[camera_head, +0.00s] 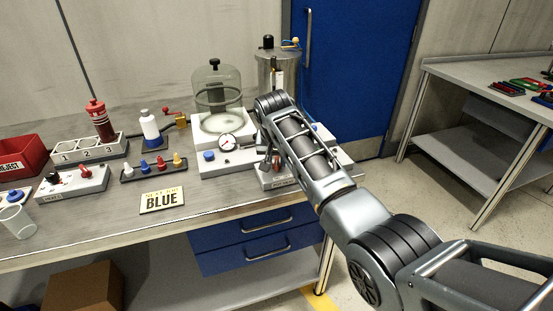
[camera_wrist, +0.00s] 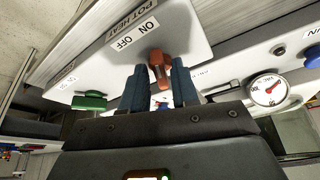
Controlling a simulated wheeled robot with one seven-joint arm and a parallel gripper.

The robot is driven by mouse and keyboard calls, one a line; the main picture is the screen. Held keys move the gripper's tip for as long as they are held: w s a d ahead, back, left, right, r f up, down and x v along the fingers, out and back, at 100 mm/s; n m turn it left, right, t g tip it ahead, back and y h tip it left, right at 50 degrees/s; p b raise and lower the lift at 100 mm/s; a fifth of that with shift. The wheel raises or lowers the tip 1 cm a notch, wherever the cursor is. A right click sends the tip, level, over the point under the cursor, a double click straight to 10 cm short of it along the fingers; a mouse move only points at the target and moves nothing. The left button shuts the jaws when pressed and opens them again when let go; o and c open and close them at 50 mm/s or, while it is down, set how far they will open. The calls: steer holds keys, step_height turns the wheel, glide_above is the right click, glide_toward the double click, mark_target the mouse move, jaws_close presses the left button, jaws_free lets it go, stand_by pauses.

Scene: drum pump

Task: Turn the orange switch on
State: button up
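The orange switch (camera_wrist: 157,62) stands out from a pale panel (camera_wrist: 190,28) labelled POT HEAT, beside an ON/OFF label, in the wrist view. My gripper (camera_wrist: 158,76) has its two dark blue fingers on either side of the switch lever. The fingers are apart, and I cannot tell whether either touches it. The lever points toward my gripper; its on or off position is unclear. In the head view, my gripper (camera_head: 268,160) is at the panel, and my arm covers much of it.
A pressure gauge (camera_head: 227,141) and a glass bell jar (camera_head: 215,92) are left of my gripper. A steel pot (camera_head: 279,77) stands behind. A green part (camera_wrist: 89,101) sits on the panel. A BLUE sign (camera_head: 162,199) and small coloured pegs occupy the bench further left.

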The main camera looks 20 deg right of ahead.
jaws_close()
steer(key=shift+a+m, duration=0.15)
steer(key=shift+m, duration=0.35)
steer(key=shift+m+h, duration=0.5)
steer(key=shift+m, duration=0.3)
steer(key=shift+o, duration=1.2)
jaws_free()
steer(key=v, duration=0.7)
steer(key=shift+r+b, duration=0.4)
steer(key=shift+b, duration=0.05)
